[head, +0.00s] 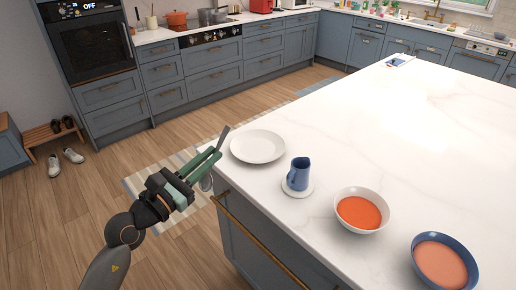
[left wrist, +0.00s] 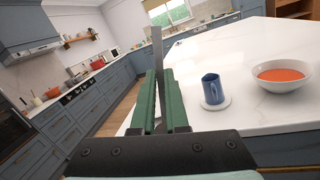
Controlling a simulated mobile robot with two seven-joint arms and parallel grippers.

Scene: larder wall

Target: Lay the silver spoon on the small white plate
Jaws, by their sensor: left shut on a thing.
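My left gripper (head: 214,156) is at the near left edge of the island, left of the white plate (head: 258,146). Its green fingers are shut on the silver spoon (head: 224,136), which looks dark grey here. One end of the spoon sticks up past the fingertips, and it also rises between the fingers in the left wrist view (left wrist: 158,48). A rounded grey part below the fingers looks like its other end. The plate is empty and lies flat near the island's corner. I cannot make it out in the left wrist view. My right gripper is not in view.
A blue jug (head: 299,173) stands on a small white saucer (head: 298,192) right of the plate. Nearby are a white bowl (head: 384,214) and a blue bowl (head: 467,249), both with orange-red contents. The island top (head: 400,120) behind them is largely clear.

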